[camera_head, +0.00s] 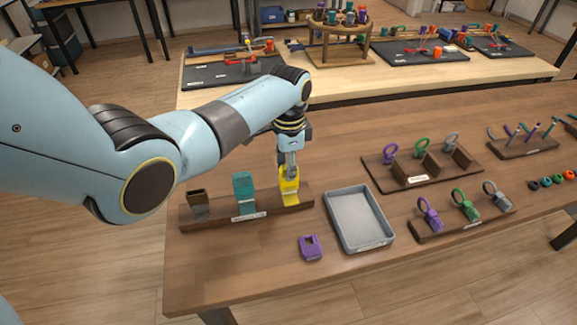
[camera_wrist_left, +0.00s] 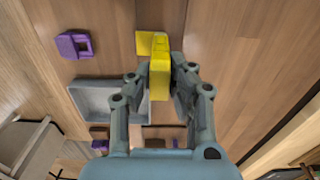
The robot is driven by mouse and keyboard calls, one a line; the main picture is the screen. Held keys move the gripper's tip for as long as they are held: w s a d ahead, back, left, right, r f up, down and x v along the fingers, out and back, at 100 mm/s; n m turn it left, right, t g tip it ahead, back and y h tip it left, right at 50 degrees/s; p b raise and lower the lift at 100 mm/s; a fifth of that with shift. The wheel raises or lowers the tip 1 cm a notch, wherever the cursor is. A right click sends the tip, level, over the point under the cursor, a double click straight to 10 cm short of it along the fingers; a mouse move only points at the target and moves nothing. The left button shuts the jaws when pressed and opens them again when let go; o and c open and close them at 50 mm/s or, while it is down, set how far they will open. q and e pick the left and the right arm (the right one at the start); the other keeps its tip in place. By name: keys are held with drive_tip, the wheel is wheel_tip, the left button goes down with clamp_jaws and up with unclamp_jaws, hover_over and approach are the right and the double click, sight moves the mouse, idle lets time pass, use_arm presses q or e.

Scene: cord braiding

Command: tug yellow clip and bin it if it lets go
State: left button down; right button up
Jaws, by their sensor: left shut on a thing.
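The yellow clip (camera_head: 290,190) stands upright at the right end of a dark wooden rail (camera_head: 270,208) in the head view. My left gripper (camera_head: 290,172) reaches down onto its upper part and is shut on it. In the left wrist view the yellow clip (camera_wrist_left: 160,75) sits between the two fingers of my left gripper (camera_wrist_left: 162,82). Whether the clip is still seated in the rail cannot be told. A grey tray (camera_head: 358,216) lies to the right of the rail and looks empty; it also shows in the left wrist view (camera_wrist_left: 90,92). My right gripper is out of view.
A teal clip (camera_head: 244,190) and a brown one (camera_head: 197,202) stand on the same rail. A loose purple clip (camera_head: 311,247) lies in front, left of the tray. Racks with ringed pieces (camera_head: 463,212) stand to the right. The front left tabletop is clear.

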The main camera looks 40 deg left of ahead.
use_arm(q)
drive_tip(key=shift+d, duration=0.1)
drive_tip(key=c, duration=1.3)
unclamp_jaws()
drive_tip(key=shift+c, duration=0.2)
drive_tip(key=o, duration=0.5)
wheel_tip(320, 180, up, 4)
drive_tip(key=p, duration=0.4)
drive_tip(key=shift+r+p, duration=0.2)
drive_tip(key=shift+p, duration=0.1)
drive_tip(key=shift+r, duration=0.75)
